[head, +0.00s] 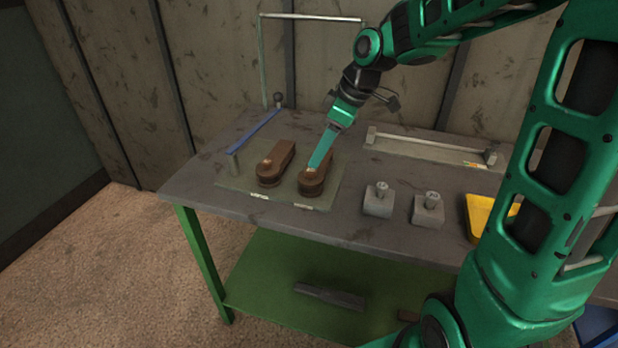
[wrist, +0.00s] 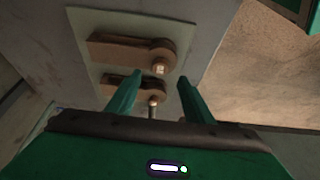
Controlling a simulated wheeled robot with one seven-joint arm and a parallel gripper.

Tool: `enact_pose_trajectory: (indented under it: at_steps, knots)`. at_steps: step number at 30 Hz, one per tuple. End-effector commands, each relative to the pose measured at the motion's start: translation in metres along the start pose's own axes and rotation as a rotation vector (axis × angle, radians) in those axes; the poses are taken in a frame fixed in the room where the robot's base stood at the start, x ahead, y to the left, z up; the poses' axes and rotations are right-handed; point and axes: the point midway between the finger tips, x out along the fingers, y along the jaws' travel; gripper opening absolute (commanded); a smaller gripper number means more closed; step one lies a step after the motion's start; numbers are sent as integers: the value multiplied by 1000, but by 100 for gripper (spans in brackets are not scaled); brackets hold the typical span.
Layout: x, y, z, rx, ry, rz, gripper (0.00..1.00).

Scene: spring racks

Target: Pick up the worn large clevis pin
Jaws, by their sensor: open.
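Two brown clevises stand on a grey-green plate (head: 232,183), a left one (head: 280,158) and a right one (head: 318,157). Each has a light metal pin in its rounded end. The left clevis's pin (head: 266,162) is uncovered and shows in the wrist view (wrist: 159,69). The right clevis's pin (wrist: 153,103) appears between my fingers in the wrist view; contact cannot be told. My gripper (head: 313,168) is open, pointing down at the right clevis, and shows in the wrist view (wrist: 161,78). I cannot tell which pin is the worn large one.
A yellow bin (head: 480,212) is farther right. A rail with end posts (head: 430,147) lies at the back. A blue bar (head: 255,132) and tall frame (head: 262,60) stand at left.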

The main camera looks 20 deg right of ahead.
Motion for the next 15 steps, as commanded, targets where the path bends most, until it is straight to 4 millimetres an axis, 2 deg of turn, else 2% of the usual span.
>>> enact_pose_trajectory:
  at_steps: [5,15]
  knots:
    - [10,0,1,2,-2,0,47]
    - [53,0,2,2,-2,0,47]
